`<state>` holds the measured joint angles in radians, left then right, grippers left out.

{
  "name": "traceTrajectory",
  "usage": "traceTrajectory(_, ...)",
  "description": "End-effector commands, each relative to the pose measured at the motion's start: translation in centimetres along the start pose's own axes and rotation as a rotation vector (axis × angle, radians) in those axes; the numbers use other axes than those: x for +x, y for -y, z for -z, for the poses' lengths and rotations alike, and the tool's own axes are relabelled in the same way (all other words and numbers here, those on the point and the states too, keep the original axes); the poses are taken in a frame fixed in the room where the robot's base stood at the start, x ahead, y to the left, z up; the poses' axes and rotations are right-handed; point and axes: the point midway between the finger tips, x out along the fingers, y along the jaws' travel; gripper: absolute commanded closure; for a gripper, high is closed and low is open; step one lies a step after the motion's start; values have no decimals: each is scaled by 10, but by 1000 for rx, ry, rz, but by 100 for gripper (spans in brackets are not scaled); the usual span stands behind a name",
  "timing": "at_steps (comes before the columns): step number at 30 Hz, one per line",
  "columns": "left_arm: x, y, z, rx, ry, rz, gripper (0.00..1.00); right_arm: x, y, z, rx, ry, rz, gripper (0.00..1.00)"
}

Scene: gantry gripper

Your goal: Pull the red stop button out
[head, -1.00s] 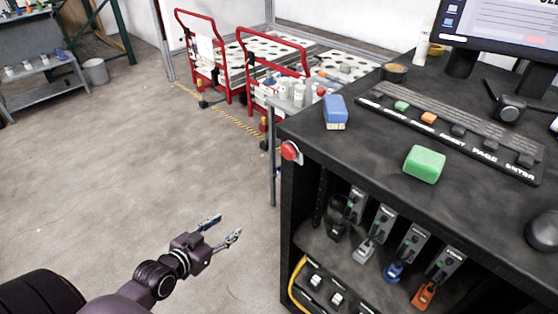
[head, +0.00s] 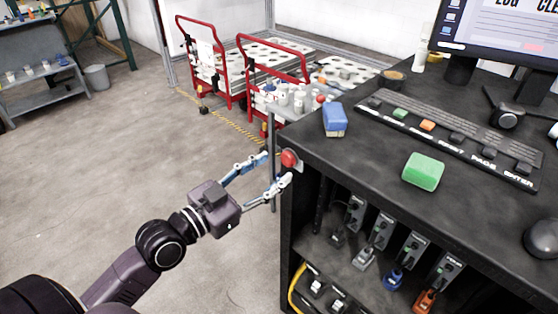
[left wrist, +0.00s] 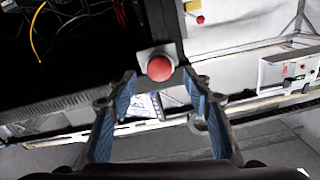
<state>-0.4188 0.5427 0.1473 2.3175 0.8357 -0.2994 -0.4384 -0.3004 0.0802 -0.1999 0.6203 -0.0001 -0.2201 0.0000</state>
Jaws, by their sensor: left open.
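The red stop button (head: 289,158) sits on a light plate at the near left corner of the black desk, just under the top. In the left wrist view the red stop button (left wrist: 159,68) shows round and whole on its plate, just beyond the fingertips. My left gripper (head: 277,168) is open, its two fingers pointing at the button, one to each side. In the left wrist view the left gripper (left wrist: 160,85) has a wide gap between its blue-padded fingers, with nothing held. Whether the fingertips touch the button I cannot tell. My right gripper is not in view.
The black desk (head: 385,185) holds a blue block (head: 335,120), a green block (head: 423,171) and a key panel (head: 450,138). Plugs and cables fill the shelf below. Red-framed carts (head: 270,70) stand behind. The floor left of the desk is clear.

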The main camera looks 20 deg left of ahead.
Motion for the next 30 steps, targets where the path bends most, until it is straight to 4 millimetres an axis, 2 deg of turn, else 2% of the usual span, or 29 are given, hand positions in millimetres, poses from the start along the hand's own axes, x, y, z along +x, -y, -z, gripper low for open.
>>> traceTrajectory(3, 15, 1, 3, -1, -2, 1, 54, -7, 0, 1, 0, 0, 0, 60)
traceTrajectory(9, 29, 0, 1, 1, 0, 0, 54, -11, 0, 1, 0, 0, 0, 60)
traceTrajectory(19, 31, -1, -1, 1, 1, -1, 54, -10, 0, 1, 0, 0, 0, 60)
traceTrajectory(30, 31, 0, 0, 1, 1, -1, 95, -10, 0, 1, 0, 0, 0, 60)
